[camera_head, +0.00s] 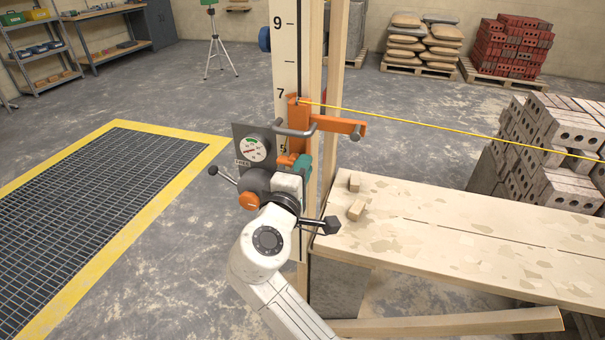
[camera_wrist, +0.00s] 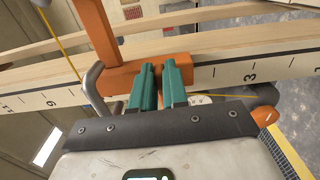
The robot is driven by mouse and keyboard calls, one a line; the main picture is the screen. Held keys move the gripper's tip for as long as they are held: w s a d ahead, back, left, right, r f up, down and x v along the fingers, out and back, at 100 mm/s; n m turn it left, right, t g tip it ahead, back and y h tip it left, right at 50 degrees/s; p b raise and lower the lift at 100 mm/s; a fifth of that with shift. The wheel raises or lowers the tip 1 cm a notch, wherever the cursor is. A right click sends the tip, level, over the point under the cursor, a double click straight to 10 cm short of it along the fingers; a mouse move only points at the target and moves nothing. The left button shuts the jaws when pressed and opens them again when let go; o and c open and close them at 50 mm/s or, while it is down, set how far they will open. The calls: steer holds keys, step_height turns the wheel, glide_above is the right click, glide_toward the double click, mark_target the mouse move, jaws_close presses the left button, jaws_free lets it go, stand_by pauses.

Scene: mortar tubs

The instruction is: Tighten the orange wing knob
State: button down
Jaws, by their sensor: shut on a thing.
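An orange clamp (camera_head: 299,115) sits around the tall pale measuring post (camera_head: 285,70), with a grey bent handle (camera_head: 294,131) on its front. In the head view a small orange piece (camera_head: 287,160), likely the wing knob, shows beside the teal fingertips of my gripper (camera_head: 300,163). In the wrist view my gripper (camera_wrist: 159,68) points at the orange clamp body (camera_wrist: 122,78), its two teal fingers close together on something that they hide. I take it to be the wing knob. Its wings and turn angle cannot be made out.
A yellow line (camera_head: 430,122) runs taut from the clamp to the right. A dark plate with a round dial (camera_head: 255,148) is left of my gripper. A wooden bench (camera_head: 450,230) with two small blocks stands right; stacked bricks (camera_head: 545,150) are behind it.

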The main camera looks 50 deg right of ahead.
stand_by(0.3)
steer(key=c, duration=1.1)
jaws_free()
steer(key=shift+c, duration=0.2)
steer(key=v, duration=1)
steer(key=shift+s+a+b, duration=0.2)
steer(key=shift+a+b, duration=0.15)
